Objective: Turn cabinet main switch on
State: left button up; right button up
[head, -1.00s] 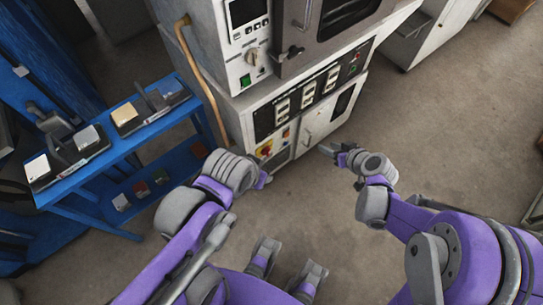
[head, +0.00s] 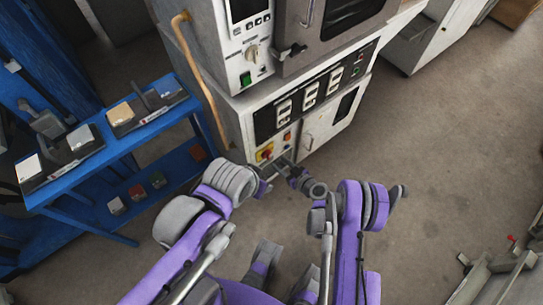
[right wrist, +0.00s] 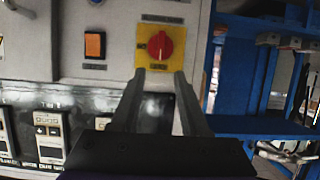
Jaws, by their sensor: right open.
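The main switch is a red rotary knob on a yellow plate (head: 265,154), low on the left of the white cabinet (head: 319,131). In the right wrist view the red knob (right wrist: 160,46) is upper centre. My right gripper (head: 281,164) is in front of the switch. Its two fingers (right wrist: 158,76) are open and point at the switch, with the knob seen just beyond and between the tips. Contact with the knob cannot be told. My left arm (head: 222,190) reaches in from the left near the cabinet's left corner; its gripper fingers are not clearly shown.
An orange button (right wrist: 95,44) sits beside the switch. A panel with several white controllers (head: 310,95) is on the cabinet. A blue bench (head: 115,145) with sample tiles stands left. A tan pipe (head: 201,80) runs down the cabinet's side.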

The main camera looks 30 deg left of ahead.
aim_at(269, 155)
jog(key=x, duration=0.7)
jog(key=shift+d+f, duration=0.1)
grip_shut()
